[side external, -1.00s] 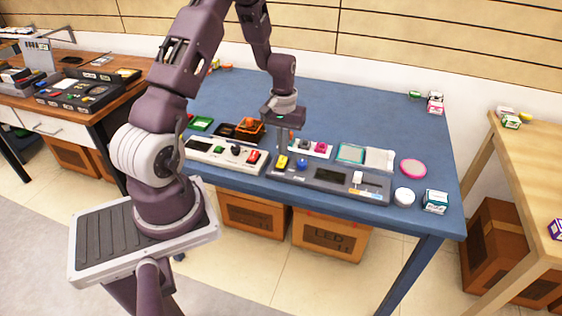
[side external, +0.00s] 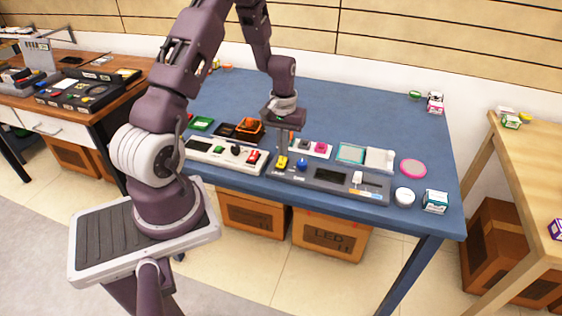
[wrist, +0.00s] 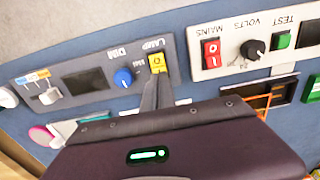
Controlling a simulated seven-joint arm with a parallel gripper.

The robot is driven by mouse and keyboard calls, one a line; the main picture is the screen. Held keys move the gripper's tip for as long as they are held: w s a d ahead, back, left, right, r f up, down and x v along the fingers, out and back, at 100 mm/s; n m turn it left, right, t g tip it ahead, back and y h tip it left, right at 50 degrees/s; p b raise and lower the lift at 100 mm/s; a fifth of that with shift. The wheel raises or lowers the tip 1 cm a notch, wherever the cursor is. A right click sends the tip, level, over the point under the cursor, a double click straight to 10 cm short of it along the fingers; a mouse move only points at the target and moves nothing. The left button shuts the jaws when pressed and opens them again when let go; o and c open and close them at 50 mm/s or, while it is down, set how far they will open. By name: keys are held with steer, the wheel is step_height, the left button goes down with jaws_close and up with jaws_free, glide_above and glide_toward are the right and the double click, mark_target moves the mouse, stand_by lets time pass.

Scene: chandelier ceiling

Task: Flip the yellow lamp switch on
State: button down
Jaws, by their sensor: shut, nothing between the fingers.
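The yellow lamp switch (wrist: 157,63) is a rocker on a grey panel (wrist: 107,62), beside the label LAMP. It also shows in the side view (side external: 282,162), at the panel's left end. My gripper (wrist: 157,82) is shut and empty, its fingertips pointing down at the switch. In the wrist view the tips overlap the switch's lower edge; whether they touch it I cannot tell. In the side view my gripper (side external: 284,150) stands right over the switch. The fingers hide part of the switch, and its rocker position is not clear.
A blue DIM knob (wrist: 123,77) sits close beside the switch. A pale panel (wrist: 243,46) with a red MAINS switch (wrist: 211,53), black knob and green TEST button lies alongside. An orange basket (side external: 249,126) and several small boxes stand behind.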

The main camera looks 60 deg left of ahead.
steer(key=shift+f, duration=0.8)
steer(key=shift+r, duration=3.55)
step_height(320, 180, up, 6)
steer(key=m, duration=0.1)
glide_above(291, 170)
steer(key=s+d+r+m+t, duration=0.2)
steer(key=s+d+r+m, duration=0.15)
steer(key=d+r, duration=0.6)
steer(key=s+d+r+m+t, duration=0.1)
steer(key=s+d+r+m, duration=0.1)
steer(key=s+d, duration=0.3)
steer(key=s+d+r+m+t, duration=0.2)
steer(key=s+d+r, duration=0.2)
steer(key=s, duration=0.6)
steer(key=shift+d+r+t, duration=0.25)
steer(key=shift+d+t, duration=0.05)
steer(key=shift+d, duration=0.3)
